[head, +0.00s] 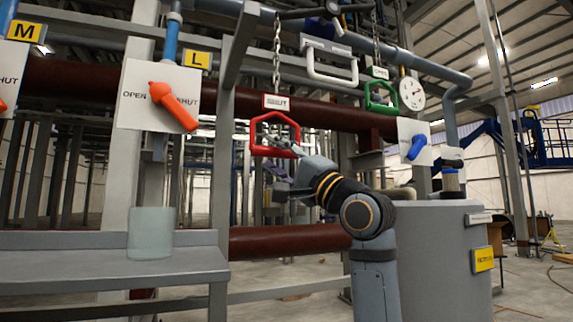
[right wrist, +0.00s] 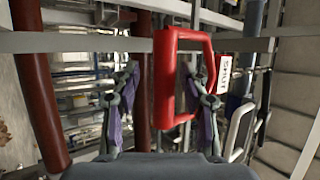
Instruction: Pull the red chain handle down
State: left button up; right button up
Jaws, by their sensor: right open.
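The red chain handle (head: 272,152) hangs from a chain (head: 277,50) under a white label (head: 276,102) in the middle of the head view. In the right wrist view the red handle (right wrist: 166,85) is large, and its thick bar appears between my two fingers. The right gripper (head: 277,158) is open at the lower part of the handle. In the wrist view the right gripper (right wrist: 160,70) has one finger left of the bar and the other overlapping the handle's opening. I cannot tell whether a finger touches the handle. My left gripper is not in view.
A white handle (head: 332,80) and a green handle (head: 380,108) hang to the right. An orange lever (head: 172,106) is on a panel at left, a blue lever (head: 417,147) at right. A dark red pipe (head: 330,117) runs behind the handle. A grey bench (head: 100,265) stands lower left.

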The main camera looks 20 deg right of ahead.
jog(key=v, duration=1.1)
jog(key=shift+d+f, duration=0.1)
jog(key=shift+d, duration=0.1)
jog(key=shift+f, duration=0.1)
